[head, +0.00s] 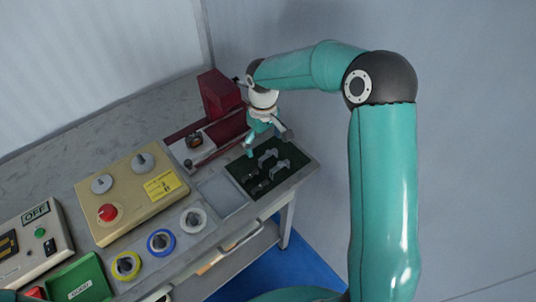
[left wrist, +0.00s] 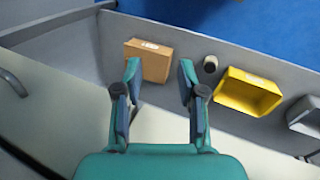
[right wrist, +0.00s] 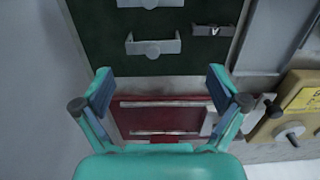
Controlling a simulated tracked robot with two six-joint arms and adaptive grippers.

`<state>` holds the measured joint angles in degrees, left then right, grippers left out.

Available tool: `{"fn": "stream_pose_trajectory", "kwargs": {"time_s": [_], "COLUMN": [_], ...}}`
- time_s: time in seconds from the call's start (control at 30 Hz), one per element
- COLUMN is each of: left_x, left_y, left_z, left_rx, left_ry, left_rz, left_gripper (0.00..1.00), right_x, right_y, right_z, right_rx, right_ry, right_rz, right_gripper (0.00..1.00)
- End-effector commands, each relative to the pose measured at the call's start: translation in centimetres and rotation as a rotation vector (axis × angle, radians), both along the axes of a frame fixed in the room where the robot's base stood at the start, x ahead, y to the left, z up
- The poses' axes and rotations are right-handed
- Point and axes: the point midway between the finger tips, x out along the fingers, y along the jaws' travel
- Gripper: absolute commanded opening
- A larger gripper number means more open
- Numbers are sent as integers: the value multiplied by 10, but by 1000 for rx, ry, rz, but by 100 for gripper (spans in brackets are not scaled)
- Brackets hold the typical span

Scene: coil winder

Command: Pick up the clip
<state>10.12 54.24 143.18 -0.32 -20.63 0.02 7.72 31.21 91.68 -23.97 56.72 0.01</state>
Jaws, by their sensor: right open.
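Pale grey bracket-shaped clips lie on a dark green mat (head: 250,168) at the right end of the bench. One clip (right wrist: 153,46) is nearest my right gripper in the right wrist view, and another pale clip (right wrist: 150,3) is cut by the top edge. A darker clip (right wrist: 213,30) lies beside them. My right gripper (head: 268,144) is above the mat's far edge, open and empty; in the right wrist view its fingertips (right wrist: 158,78) are apart, short of the nearest clip. My left gripper (left wrist: 160,66) is open and empty, above a shelf.
A dark red winder (head: 220,94) stands behind the mat. A beige control box (head: 130,195) and wire spools (head: 161,242) are to the left. In the left wrist view are a cardboard box (left wrist: 150,62) and a yellow bin (left wrist: 250,92).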

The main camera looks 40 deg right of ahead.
Motion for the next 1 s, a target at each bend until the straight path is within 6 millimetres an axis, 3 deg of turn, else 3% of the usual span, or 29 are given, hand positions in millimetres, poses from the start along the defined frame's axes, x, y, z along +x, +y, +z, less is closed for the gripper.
{"fn": "stream_pose_trajectory", "kwargs": {"time_s": [0.17, 0.5, 0.77, 1.0], "left_x": [0, 0, 0, 0], "left_y": [0, 0, 0, 0], "left_z": [4, 15, 15, 15], "left_rx": [0, 0, 0, 0], "left_ry": [0, 0, 0, 0], "left_rz": [0, 0, 0, 0], "left_gripper": [40, 40, 40, 40], "right_x": [-2, -4, -3, -4], "right_y": [-2, -8, -8, -8], "right_z": [-10, -52, -54, -54], "right_rx": [1, 1, 1, 1], "right_ry": [3, 2, -1, 0], "right_rz": [-1, 3, 2, 2], "right_gripper": [97, 97, 97, 57]}}
